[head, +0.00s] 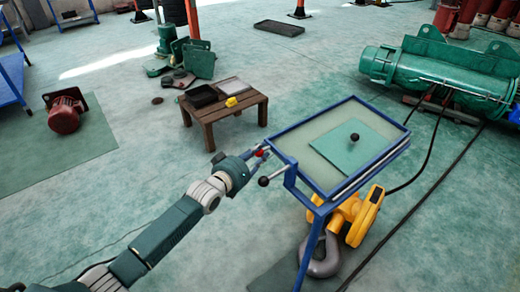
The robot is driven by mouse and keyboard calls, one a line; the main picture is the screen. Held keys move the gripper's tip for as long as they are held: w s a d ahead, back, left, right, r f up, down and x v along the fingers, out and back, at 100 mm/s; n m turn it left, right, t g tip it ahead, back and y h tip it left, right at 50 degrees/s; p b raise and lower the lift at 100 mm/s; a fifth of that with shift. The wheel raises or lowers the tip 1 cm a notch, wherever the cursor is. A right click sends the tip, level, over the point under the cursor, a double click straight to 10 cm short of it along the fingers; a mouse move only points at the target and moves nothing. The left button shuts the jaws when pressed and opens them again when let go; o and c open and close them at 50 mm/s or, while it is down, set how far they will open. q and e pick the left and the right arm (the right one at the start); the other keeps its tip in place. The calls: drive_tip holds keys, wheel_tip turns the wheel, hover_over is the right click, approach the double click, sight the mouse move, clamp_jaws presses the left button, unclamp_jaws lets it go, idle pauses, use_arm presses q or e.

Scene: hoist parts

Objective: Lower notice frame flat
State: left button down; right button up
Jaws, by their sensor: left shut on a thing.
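The notice frame (399,152) is a blue-rimmed rectangular panel on a blue stand (309,254), on the right of the head view. A pale board with a teal square plate (343,158) and a black knob (354,137) lies inside the rim. The exact tilt is hard to tell. My left gripper (264,152) is shut at the frame's left edge, beside a small red part. Its fingertips are small, and the exact grip is unclear. My right gripper is out of view.
A yellow hoist block with a grey hook (320,257) is under and behind the stand. Black cables cross the floor to the right. A green cylinder (440,79) lies at the right. A low wooden table (222,111) stands beyond my arm. The left floor is mostly open.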

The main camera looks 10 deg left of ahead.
use_arm(q)
wheel_tip(320, 180, down, 3)
drive_tip(key=shift+s+f+n+g+b, duration=0.1)
drive_tip(key=shift+s+n+g+b, duration=0.05)
drive_tip(key=shift+n+g+b, duration=0.35)
drive_tip(key=shift+s+f, duration=0.1)
drive_tip(key=shift+f, duration=0.1)
drive_tip(key=c, duration=1.5)
unclamp_jaws()
drive_tip(key=shift+r, duration=0.15)
drive_tip(key=shift+r, duration=0.2)
drive_tip(key=v, duration=1.1)
drive_tip(key=shift+s+a+f, duration=0.2)
drive_tip(key=shift+s, duration=0.1)
